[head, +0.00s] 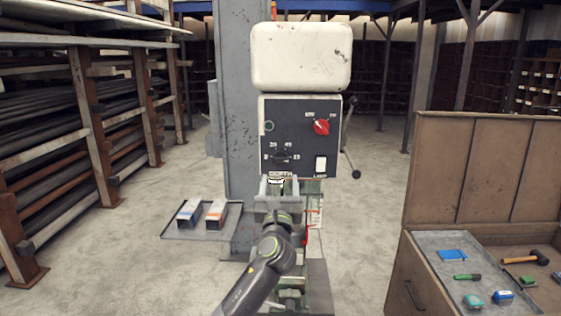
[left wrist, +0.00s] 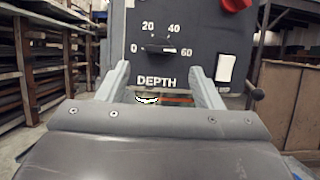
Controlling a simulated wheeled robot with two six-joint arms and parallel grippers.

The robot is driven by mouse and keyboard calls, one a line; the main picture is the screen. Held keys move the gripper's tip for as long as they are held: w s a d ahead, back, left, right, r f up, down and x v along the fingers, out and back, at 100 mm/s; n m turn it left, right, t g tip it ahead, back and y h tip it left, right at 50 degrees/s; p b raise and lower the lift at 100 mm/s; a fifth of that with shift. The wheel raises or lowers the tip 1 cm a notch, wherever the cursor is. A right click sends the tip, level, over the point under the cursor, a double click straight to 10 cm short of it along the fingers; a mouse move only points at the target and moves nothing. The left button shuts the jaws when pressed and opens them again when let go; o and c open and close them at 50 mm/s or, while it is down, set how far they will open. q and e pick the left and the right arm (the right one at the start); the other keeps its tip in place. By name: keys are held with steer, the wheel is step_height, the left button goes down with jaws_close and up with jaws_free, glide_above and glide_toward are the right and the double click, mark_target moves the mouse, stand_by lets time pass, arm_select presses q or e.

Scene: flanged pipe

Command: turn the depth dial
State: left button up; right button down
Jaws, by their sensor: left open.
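The depth dial (head: 282,157) is a small black knob on the dark front panel (head: 300,135) of the drill-press-like machine. In the left wrist view the dial (left wrist: 158,48) sits above the word DEPTH, with marks 0, 20, 40 and 60 around it. Its exact setting is hard to read. My left gripper (head: 279,182) is open and empty, in front of the panel and just below the dial in the picture. In the left wrist view its two fingers (left wrist: 159,72) stand apart on either side of the DEPTH label, with the dial between and above them. My right gripper is not in view.
A red knob (head: 321,127) and a white switch (head: 320,163) share the panel. A crank handle (head: 352,140) sticks out at its right. A side tray with boxes (head: 172,234) is at left. A wooden tool chest (head: 462,170) stands at right, and loaded racks (head: 90,130) at left.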

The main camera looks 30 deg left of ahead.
mark_target(280, 162)
arm_select(q)
steer(key=p+x, duration=0.1)
steer(key=x, duration=0.5)
steer(key=shift+w+a+r, duration=0.15)
steer(key=shift+w+a, duration=0.1)
steer(key=shift+w, duration=0.05)
